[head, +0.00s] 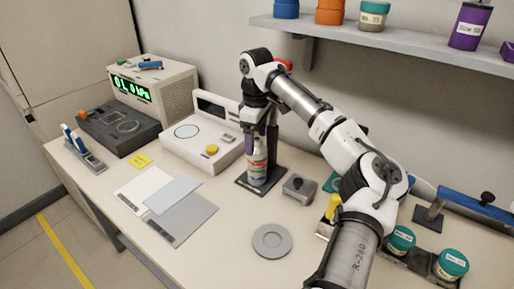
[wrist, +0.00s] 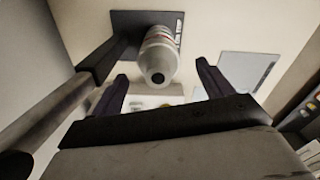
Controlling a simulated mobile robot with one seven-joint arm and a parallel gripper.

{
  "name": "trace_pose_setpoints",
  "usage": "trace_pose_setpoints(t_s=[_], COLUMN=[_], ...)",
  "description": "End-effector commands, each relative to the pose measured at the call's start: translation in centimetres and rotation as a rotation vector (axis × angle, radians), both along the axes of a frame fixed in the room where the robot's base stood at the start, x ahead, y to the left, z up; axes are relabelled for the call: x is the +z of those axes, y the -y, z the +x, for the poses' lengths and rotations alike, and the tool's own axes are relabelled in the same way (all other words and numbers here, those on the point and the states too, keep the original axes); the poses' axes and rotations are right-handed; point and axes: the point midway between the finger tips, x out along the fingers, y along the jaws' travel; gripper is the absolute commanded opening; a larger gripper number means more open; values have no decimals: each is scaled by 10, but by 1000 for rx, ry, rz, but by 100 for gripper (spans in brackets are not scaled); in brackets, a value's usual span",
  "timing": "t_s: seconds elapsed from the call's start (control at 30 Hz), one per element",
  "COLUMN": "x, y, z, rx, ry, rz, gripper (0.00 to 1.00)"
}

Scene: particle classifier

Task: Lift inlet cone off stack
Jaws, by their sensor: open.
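The stack (head: 257,165) stands upright on a dark base plate (head: 252,188), beside a dark post. It is a pale column with coloured, labelled bands. In the wrist view the inlet cone (wrist: 158,64) is the grey top of the stack, with a dark round hole facing the camera. My gripper (head: 260,136) points down over the top of the stack. In the wrist view its two fingers are spread, with the cone showing between them and a gap on each side. In the head view the gripper hides the cone. I cannot tell whether the fingertips are level with it.
A white balance (head: 205,135) stands to the left of the stack. A small grey metal block (head: 299,188) is close on its right. A round grey dish (head: 271,241) and flat sheets (head: 181,219) lie in front. A shelf with jars (head: 385,38) hangs behind.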

Motion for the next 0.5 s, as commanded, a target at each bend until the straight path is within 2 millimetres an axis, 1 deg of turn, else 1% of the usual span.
trace_pose_setpoints(t_s=[0.07,0.1,0.2,0.3,0.47,0.5], x=[-9,-16,-26,-31,-31,-31], y=[4,3,2,2,2,2], z=[1,1,1,1,1,1], rx=[-2,0,0,0,0,0], ry=[-3,-1,0,0,0,0], rz=[-2,-1,0,0,0,0], gripper=[79,79,79,79,79,76])
